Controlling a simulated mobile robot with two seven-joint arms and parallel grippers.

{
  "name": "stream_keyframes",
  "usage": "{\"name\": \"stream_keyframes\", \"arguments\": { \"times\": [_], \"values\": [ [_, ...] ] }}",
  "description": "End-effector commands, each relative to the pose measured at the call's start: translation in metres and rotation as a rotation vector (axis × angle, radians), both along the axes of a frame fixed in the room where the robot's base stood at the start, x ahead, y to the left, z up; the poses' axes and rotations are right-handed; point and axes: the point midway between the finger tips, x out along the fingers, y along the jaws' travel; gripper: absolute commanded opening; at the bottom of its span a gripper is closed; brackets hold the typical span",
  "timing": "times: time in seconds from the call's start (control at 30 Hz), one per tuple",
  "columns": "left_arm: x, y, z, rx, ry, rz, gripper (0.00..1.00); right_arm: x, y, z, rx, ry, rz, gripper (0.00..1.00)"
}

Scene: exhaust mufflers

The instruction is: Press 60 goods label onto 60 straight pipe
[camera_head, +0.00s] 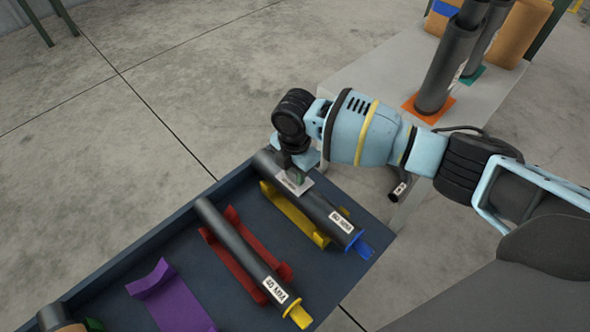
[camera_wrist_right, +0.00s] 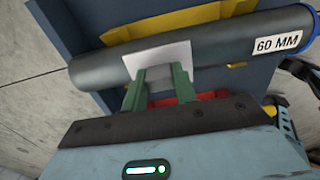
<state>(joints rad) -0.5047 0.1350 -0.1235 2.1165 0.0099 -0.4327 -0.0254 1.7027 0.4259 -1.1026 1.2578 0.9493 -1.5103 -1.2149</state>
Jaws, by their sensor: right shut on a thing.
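The 60 straight pipe (camera_head: 318,208), dark grey with a "60 MM" tag and a blue end, lies on a yellow cradle (camera_head: 292,217) in the tray. It also shows across the wrist view (camera_wrist_right: 225,48). The small pale goods label (camera_head: 304,187) is at the pipe's side near its far end. In the wrist view the label (camera_wrist_right: 158,56) lies over the pipe's surface, appearing to touch it. My right gripper (camera_head: 296,176) is shut on the label, its green fingertips (camera_wrist_right: 160,74) at the label's lower edge. My left gripper is not in view.
The blue tray (camera_head: 152,243) also holds a 40 MM pipe (camera_head: 240,245) on a red cradle and an empty purple cradle (camera_head: 172,298). A grey table (camera_head: 375,78) behind my right arm bears upright pipes (camera_head: 447,68) on coloured bases. A dark pipe (camera_head: 400,184) shows below the table.

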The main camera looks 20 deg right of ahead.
Motion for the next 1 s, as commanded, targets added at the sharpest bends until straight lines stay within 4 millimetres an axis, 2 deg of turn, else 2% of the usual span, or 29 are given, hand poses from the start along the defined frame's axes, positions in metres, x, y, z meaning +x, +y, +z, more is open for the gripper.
{"name": "stream_keyframes", "arguments": {
  "times": [1.0],
  "values": [
    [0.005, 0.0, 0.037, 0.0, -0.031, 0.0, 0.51, 0.001, 0.0, 0.047, 0.001, -0.003, 0.0, 0.07]
  ]
}}
